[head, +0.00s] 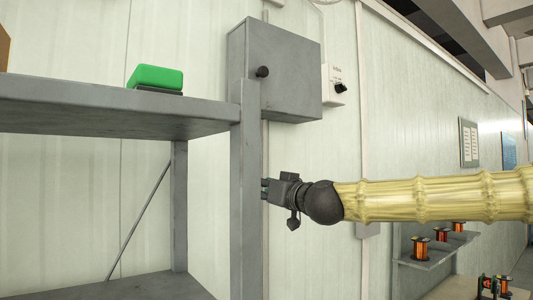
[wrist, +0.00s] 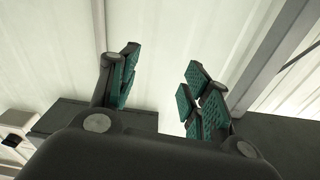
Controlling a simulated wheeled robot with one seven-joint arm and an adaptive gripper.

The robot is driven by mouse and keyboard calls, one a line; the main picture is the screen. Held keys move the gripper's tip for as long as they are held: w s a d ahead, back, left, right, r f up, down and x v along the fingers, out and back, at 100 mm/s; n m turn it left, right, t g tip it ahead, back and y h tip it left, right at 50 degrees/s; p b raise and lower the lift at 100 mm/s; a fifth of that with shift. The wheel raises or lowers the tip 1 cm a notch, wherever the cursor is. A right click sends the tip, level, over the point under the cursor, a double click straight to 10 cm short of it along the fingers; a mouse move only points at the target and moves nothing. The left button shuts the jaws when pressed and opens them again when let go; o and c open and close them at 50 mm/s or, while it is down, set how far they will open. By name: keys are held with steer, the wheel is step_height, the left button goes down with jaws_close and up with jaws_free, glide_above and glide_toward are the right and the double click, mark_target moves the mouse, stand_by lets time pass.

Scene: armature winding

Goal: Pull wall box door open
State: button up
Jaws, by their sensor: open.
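The grey wall box (head: 290,75) hangs on the pale panel wall in the head view. Its door appears shut, with a black knob (head: 262,72) on the left part of the front. My gripper (head: 266,188) is below the box, close to the grey shelf post, and apart from the box and knob. In the wrist view my gripper (wrist: 160,85) has its two green-padded fingers spread, with nothing between them. Part of the box (wrist: 70,115) shows at the lower left there, behind the gripper body. The knob is not visible in that view.
A shelf post (head: 245,190) stands just left of my gripper and partly overlaps the box's lower left. The shelf (head: 100,118) carries a green block (head: 155,77). A white switch unit (head: 334,85) is right of the box. Wire spools (head: 420,247) sit lower right.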

mark_target(265, 71)
steer(key=s+d+r+n+t+y+p, duration=0.1)
steer(key=s+d+r, duration=0.15)
steer(key=r, duration=0.65)
steer(key=s+d+r+t+y, duration=0.1)
steer(key=s+d+r, duration=0.15)
steer(key=r, duration=0.65)
steer(key=s+d+r+n+t+p, duration=0.15)
steer(key=s+r, duration=0.25)
steer(key=r, duration=0.5)
steer(key=shift+m+g, duration=0.35)
steer(key=shift+m, duration=0.1)
steer(key=p+x, duration=0.4)
steer(key=x, duration=0.6)
steer(key=shift+w+r, duration=0.15)
steer(key=shift+w, duration=0.25)
steer(key=shift+c, duration=0.2)
jaws_close()
